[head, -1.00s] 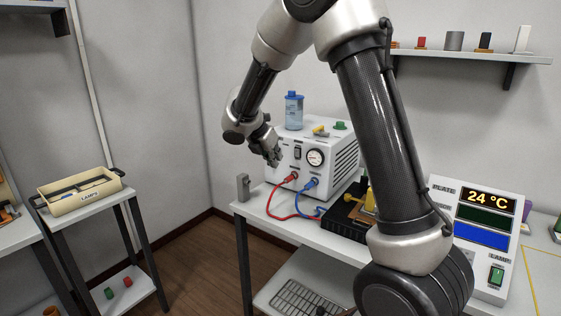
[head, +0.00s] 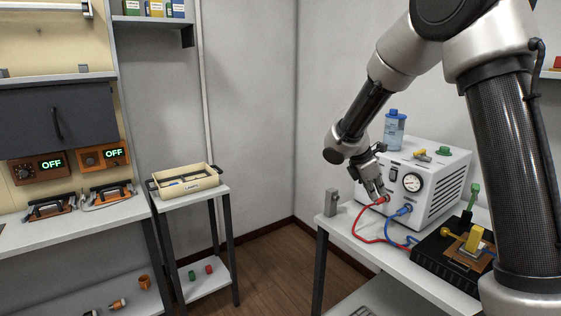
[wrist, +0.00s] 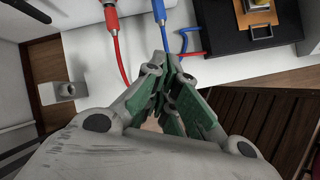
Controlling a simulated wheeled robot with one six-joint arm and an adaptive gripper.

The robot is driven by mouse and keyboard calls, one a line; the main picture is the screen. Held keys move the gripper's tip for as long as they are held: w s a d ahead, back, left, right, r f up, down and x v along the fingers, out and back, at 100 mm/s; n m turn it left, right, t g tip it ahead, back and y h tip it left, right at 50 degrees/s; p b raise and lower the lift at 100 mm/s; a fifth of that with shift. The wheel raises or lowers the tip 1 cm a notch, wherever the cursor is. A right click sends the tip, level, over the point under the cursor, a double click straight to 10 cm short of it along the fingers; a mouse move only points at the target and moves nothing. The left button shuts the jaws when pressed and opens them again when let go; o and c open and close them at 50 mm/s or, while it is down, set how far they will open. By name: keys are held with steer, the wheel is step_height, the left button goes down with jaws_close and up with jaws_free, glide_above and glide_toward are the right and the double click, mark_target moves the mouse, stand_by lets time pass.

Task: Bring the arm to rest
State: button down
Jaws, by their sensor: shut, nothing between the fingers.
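My arm (head: 510,160) reaches in from the upper right of the head view and bends down toward the front of a white box with a round gauge (head: 428,185). My gripper (head: 376,196) hangs in front of that box, near the red plug (head: 381,200). In the wrist view my gripper (wrist: 165,100) shows its green-padded fingers drawn together with nothing between them. The red lead (wrist: 117,45) and blue lead (wrist: 158,30) show beyond the fingers. I cannot tell from the head view whether a finger touches the red plug.
A black device (head: 440,258) with a yellow block (head: 474,238) sits right of the box. A blue-capped bottle (head: 395,132) stands on the box. A small grey block (head: 331,202) is at the table's left corner. A lamps tray (head: 187,183) stands left, with open floor (head: 275,272) between.

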steer(key=s+d+r+m+y, duration=0.1)
steer(key=s+r+m, duration=0.3)
steer(key=s, duration=0.6)
steer(key=s+d+r+m+t+y, duration=0.1)
steer(key=s+d+r+m+y, duration=0.1)
steer(key=s+m, duration=0.6)
steer(key=s+d+r+m+t+y, duration=0.1)
steer(key=s+r+m, duration=0.5)
steer(key=s, duration=0.8)
steer(key=shift+s+d+r+m+y, duration=0.2)
steer(key=shift+d+m+y, duration=0.35)
steer(key=shift+y, duration=0.35)
